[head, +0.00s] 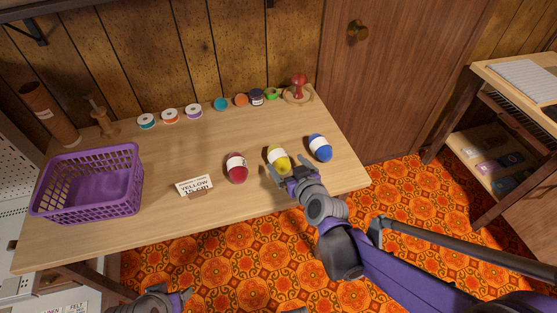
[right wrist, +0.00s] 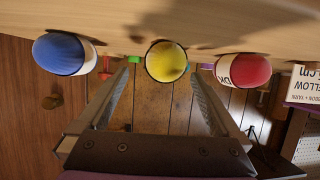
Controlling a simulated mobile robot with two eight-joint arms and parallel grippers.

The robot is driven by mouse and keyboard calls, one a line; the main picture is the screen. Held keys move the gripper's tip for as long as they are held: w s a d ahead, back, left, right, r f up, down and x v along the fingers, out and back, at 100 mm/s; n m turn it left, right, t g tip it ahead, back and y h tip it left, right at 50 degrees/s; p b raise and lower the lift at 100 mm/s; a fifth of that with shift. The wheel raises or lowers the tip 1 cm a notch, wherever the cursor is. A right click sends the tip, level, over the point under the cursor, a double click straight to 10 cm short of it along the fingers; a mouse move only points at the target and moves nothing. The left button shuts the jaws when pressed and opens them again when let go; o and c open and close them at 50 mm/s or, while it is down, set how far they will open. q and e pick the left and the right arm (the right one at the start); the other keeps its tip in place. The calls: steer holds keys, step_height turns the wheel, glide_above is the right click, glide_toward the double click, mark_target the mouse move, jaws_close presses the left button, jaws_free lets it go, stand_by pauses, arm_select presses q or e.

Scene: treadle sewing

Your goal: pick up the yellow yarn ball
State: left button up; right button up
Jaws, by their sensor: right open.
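The yellow yarn ball (head: 278,158), wrapped in a white band, rests on the wooden table (head: 225,200) between a red and a blue yarn ball. In the head view my right gripper (head: 286,171) is open at its near side. In the right wrist view the yellow yarn ball (right wrist: 167,62) appears between the tips of the open right gripper's fingers (right wrist: 163,72). I cannot tell whether they touch it. Part of my left gripper (head: 180,295) shows at the bottom edge of the head view, away from the table top; its jaws are unclear.
The red ball (head: 237,168) and blue ball (head: 320,148) stand close on either side. A sign reading yellow (head: 194,186) and a purple basket (head: 88,183) are further left. Thread spools (head: 194,112) and a red-knobbed object (head: 299,88) line the back. The table's front edge is near.

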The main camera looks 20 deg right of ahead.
mark_target(279, 158)
steer(key=x, duration=0.1)
steer(key=b+x, duration=0.1)
steer(key=x, duration=0.3)
steer(key=shift+a+f+b, duration=0.1)
steer(key=shift+a+b, duration=0.2)
steer(key=shift+a, duration=0.1)
steer(key=c, duration=1.4)
